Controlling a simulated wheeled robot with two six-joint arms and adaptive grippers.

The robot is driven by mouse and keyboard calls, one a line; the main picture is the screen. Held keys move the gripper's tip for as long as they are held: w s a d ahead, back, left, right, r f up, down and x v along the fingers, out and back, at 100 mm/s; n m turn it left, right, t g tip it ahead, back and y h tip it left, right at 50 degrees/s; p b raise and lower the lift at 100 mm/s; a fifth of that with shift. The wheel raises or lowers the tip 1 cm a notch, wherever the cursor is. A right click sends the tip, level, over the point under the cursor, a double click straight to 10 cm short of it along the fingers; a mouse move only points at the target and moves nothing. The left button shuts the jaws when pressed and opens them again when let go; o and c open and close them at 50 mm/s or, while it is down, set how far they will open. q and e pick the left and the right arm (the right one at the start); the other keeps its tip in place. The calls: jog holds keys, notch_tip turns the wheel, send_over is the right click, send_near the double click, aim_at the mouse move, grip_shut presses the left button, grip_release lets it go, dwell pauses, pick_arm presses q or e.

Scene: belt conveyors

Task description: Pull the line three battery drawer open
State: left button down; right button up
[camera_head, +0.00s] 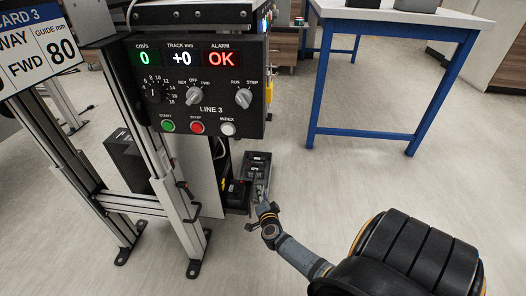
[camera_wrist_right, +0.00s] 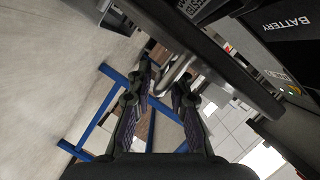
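The line three battery drawer (camera_head: 257,162) is a dark box low beside the conveyor frame, under the LINE 3 panel (camera_head: 196,88). It stands out from the housing, with dark contents visible from above. In the right wrist view a black battery (camera_wrist_right: 284,25) labelled BATTERY shows at upper right. A curved metal handle (camera_wrist_right: 179,70) is on the drawer's front. My right gripper (camera_wrist_right: 162,82) is at this handle, its fingers apart with the bar between or just beyond the tips; firm contact cannot be told. In the head view my right gripper (camera_head: 262,196) is at the drawer's near end. My left gripper is not in view.
The conveyor's metal legs (camera_head: 180,212) stand left of the drawer. A blue-legged table (camera_head: 365,133) is at the back right. Clear floor (camera_head: 340,185) lies right of the drawer.

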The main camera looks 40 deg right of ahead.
jog(key=v, duration=1.1)
jog(key=shift+s, duration=0.25)
jog(key=shift+a, duration=0.2)
